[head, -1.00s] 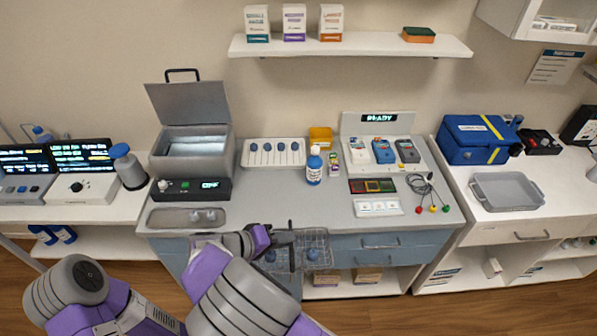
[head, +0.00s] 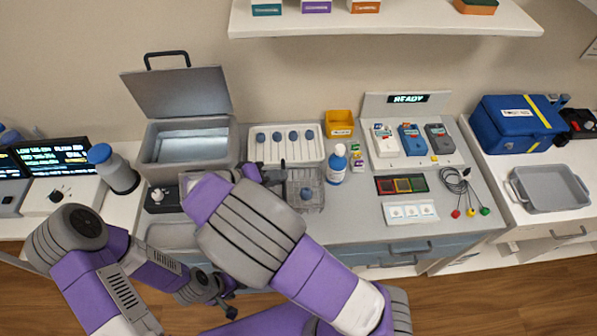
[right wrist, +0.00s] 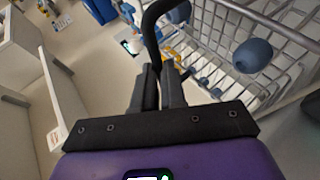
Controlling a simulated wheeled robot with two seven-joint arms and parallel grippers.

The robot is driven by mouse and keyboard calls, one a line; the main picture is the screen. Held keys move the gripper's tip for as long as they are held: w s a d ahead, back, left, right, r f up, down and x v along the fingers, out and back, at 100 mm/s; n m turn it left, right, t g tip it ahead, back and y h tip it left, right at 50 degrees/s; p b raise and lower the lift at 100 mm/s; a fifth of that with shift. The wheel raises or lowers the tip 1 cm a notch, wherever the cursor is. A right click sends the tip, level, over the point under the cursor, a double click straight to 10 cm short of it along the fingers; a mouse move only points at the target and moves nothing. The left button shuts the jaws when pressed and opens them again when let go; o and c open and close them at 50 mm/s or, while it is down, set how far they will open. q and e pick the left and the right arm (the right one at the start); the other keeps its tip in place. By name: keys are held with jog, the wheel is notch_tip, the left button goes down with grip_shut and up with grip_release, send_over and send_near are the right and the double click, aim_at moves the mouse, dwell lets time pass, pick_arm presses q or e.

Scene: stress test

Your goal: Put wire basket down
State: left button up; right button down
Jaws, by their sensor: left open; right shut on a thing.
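The wire basket (head: 318,178) is a grey mesh basket holding blue-capped vials. In the head view it is over the counter top, in front of the white rack; I cannot tell whether its bottom touches the counter. My right gripper (head: 277,175) is at its left side, partly hidden by my arm. In the right wrist view my right gripper (right wrist: 158,88) is shut on the basket's black handle (right wrist: 149,28), and the basket's wire wall (right wrist: 222,28) shows beside it. My left gripper (head: 228,291) is open and empty, low in front of the counter.
A white rack (head: 312,154) with blue-topped items stands behind the basket. A blue-capped bottle (head: 337,165) is close on its right. The open metal box (head: 190,150) is at left. Bare counter (head: 345,215) lies to the basket's front right. A reader panel (head: 402,184) is further right.

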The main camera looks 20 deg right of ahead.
aim_at(289, 193)
jog(key=f, duration=0.4)
jog(key=shift+s+f, duration=0.25)
jog(key=shift+w+f+b, duration=0.1)
jog(key=shift+f+b, duration=0.35)
jog(key=shift+f, duration=1.65)
jog(key=c, duration=1.7)
grip_release()
jog(key=shift+f, duration=0.15)
jog(key=o, duration=0.5)
jog(key=shift+r, duration=0.2)
jog(key=v, duration=1.2)
jog(key=shift+p, duration=0.35)
